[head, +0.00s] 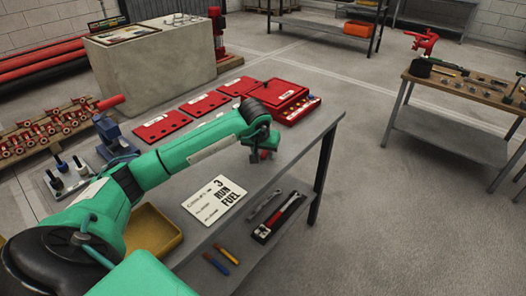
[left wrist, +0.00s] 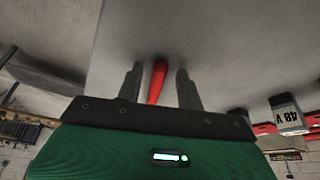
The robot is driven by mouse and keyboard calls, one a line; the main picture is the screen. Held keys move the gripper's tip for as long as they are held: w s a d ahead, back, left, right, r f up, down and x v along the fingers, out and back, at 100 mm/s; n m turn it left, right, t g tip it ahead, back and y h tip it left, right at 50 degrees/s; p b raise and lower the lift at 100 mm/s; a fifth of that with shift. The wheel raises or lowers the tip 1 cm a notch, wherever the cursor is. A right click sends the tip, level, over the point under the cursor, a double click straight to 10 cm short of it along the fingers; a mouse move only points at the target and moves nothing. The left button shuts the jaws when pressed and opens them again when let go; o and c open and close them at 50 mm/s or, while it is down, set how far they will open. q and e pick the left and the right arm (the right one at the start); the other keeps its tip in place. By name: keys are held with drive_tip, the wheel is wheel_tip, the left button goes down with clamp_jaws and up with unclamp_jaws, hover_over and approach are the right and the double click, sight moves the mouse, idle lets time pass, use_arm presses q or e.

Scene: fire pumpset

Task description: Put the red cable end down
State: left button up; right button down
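The red cable end (left wrist: 157,82) shows in the left wrist view as a slim red piece between the two fingers of my left gripper (left wrist: 158,86). A narrow gap shows on each side of it, so the fingers appear open around it. In the head view my left gripper (head: 264,146) is over the grey bench (head: 316,138) near its right end, pointing down, with a bit of red (head: 265,155) at its fingers. I cannot tell whether the cable end touches the bench top. My right gripper is not in view.
Several flat red plates (head: 161,125) and a red case (head: 278,100) lie along the bench's back edge. A wooden-topped table (head: 470,88) stands at the right across open floor.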

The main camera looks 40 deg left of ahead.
use_arm(q)
drive_tip(key=shift+r, duration=0.2)
drive_tip(key=v, duration=1.2)
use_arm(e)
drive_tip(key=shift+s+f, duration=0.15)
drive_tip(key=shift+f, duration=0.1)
use_arm(q)
drive_tip(key=shift+f, duration=0.1)
